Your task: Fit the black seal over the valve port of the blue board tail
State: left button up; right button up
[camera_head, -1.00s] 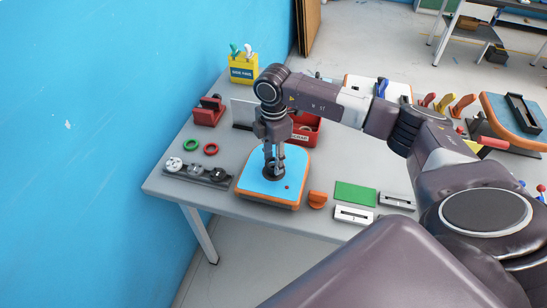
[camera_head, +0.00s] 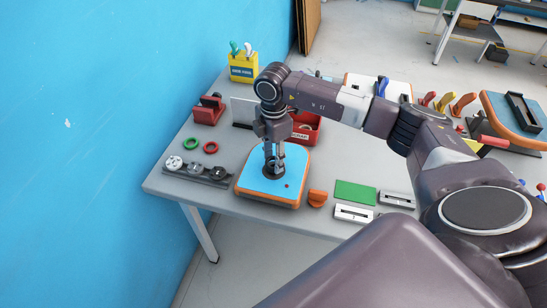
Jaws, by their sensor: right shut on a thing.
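The blue board tail (camera_head: 254,183) lies on the grey table, with a blue top and an orange edge. My right gripper (camera_head: 274,167) points straight down over the middle of the board. It is shut on the black seal (camera_head: 273,172), which is at the board's top surface. The valve port is hidden under the seal and fingers, so I cannot tell whether the seal sits around it. My left gripper is not in view.
A green ring (camera_head: 191,143) and a red ring (camera_head: 211,147) lie left of the board, behind a dark rack (camera_head: 198,174) of valve parts. An orange piece (camera_head: 317,197) and a green sheet (camera_head: 355,192) lie to the right. A red bin (camera_head: 308,127) stands behind.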

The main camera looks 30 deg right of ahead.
jog(key=shift+f, duration=0.15)
dwell(0.5)
jog(key=shift+f+b, duration=0.35)
jog(key=shift+b, duration=0.05)
jog(key=shift+f+b, duration=0.5)
jog(key=shift+f, duration=0.25)
jog(key=o, duration=0.9)
jog(key=shift+o, duration=0.2)
notch_tip(320, 180, up, 12)
